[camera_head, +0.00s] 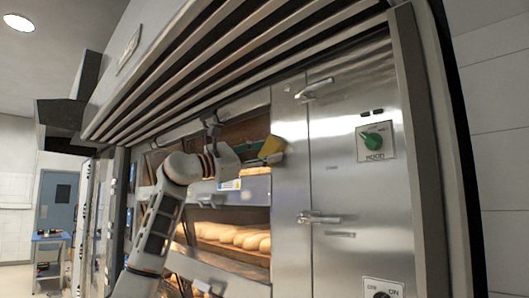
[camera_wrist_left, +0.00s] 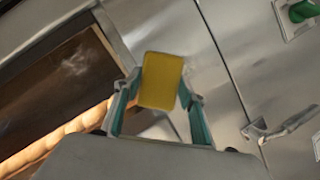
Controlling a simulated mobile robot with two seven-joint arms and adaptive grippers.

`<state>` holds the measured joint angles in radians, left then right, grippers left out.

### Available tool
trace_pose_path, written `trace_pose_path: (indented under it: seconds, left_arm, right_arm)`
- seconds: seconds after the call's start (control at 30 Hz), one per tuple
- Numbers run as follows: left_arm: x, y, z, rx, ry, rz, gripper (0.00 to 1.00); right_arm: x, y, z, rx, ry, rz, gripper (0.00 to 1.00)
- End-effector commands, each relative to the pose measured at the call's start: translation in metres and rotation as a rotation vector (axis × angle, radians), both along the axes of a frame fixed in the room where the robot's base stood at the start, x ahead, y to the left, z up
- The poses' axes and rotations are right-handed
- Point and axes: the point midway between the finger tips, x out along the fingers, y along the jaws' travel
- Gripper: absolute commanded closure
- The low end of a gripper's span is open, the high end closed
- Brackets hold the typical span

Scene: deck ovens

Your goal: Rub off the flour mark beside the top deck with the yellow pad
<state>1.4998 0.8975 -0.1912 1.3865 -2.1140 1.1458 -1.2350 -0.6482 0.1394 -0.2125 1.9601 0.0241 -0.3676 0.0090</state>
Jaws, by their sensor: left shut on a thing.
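The yellow pad (camera_head: 271,146) is held in my left gripper (camera_head: 262,157), near the top deck opening and the steel panel to its right. In the left wrist view the pad (camera_wrist_left: 161,80) stands between the teal fingers of my gripper (camera_wrist_left: 160,92), which are shut on it. My right gripper is not in view.
Loaves (camera_head: 230,236) lie in the lit deck below my arm. Steel doors with handles (camera_head: 318,217) and a green knob (camera_head: 374,141) stand to the right. A slatted hood (camera_head: 235,65) overhangs above. A small table (camera_head: 50,238) is far left.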

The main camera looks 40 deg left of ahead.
Motion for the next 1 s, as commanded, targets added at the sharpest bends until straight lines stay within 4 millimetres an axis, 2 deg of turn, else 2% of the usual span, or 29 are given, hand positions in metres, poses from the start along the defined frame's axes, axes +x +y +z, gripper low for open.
trace_pose_path:
  seconds: [0.3,0.63,1.0]
  left_arm:
    - [-0.002,-0.026,0.000,0.003,0.000,0.001,0.76]
    - [-0.003,-0.038,0.000,0.001,0.000,0.000,0.76]
    - [-0.003,-0.067,0.000,0.003,0.000,0.001,0.76]
  right_arm:
    - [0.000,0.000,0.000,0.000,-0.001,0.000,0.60]
    - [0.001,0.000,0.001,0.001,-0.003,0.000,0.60]
    - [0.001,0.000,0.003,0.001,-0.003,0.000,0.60]
